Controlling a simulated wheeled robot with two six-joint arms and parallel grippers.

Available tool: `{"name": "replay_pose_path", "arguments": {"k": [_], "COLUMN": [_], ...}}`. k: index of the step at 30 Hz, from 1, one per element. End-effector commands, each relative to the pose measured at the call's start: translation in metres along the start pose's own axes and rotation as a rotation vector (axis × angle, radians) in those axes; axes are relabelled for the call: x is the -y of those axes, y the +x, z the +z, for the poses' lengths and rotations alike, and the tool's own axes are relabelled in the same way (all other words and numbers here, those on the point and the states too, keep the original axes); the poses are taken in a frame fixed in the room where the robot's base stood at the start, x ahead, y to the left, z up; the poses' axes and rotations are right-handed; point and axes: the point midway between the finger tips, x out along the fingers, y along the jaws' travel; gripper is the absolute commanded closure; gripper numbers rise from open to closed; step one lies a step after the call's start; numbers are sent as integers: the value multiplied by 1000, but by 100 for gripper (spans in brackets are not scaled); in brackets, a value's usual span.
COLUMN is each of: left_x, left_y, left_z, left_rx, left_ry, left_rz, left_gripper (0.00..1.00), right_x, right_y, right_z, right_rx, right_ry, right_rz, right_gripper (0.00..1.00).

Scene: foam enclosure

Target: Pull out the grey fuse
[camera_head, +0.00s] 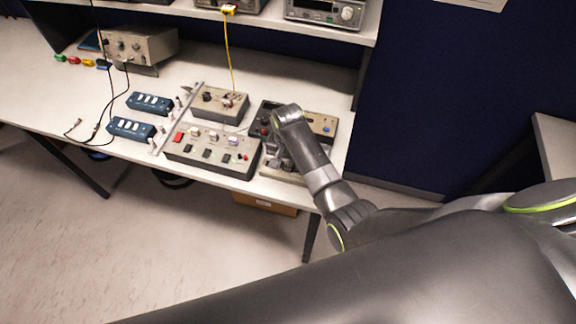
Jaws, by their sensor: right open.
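My right arm reaches in from the right, and my right gripper (274,165) points down over the right end of the bench. It is open, at the near side of a dark panel (321,124) on a pale base. The wrist and fingers cover the left and front part of this panel. I cannot make out the grey fuse; it may be hidden behind the gripper or too small to tell. My left gripper is not in view.
A grey control box (182,154) with a red button and several dark switches stands just left of the gripper. Behind it is a smaller grey box (217,107) with a yellow cable (229,60). Blue power strips (131,128) lie further left. A shelf edge overhangs the back.

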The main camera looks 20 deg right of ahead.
Motion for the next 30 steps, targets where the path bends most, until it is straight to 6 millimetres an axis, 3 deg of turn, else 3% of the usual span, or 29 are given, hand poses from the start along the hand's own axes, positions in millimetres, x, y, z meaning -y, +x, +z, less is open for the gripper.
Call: {"name": "replay_pose_path", "arguments": {"k": [5, 15, 30], "left_x": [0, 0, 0], "left_y": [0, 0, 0], "left_z": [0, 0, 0], "left_rx": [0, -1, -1], "left_ry": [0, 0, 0], "left_rz": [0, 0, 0], "left_gripper": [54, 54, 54], "right_x": [0, 0, 0], "right_y": [0, 0, -11], "right_z": [0, 0, 0], "right_rx": [0, -1, -1], "right_ry": [0, 0, 0], "right_rz": [0, 0, -1], "right_gripper": [58, 100, 100]}}
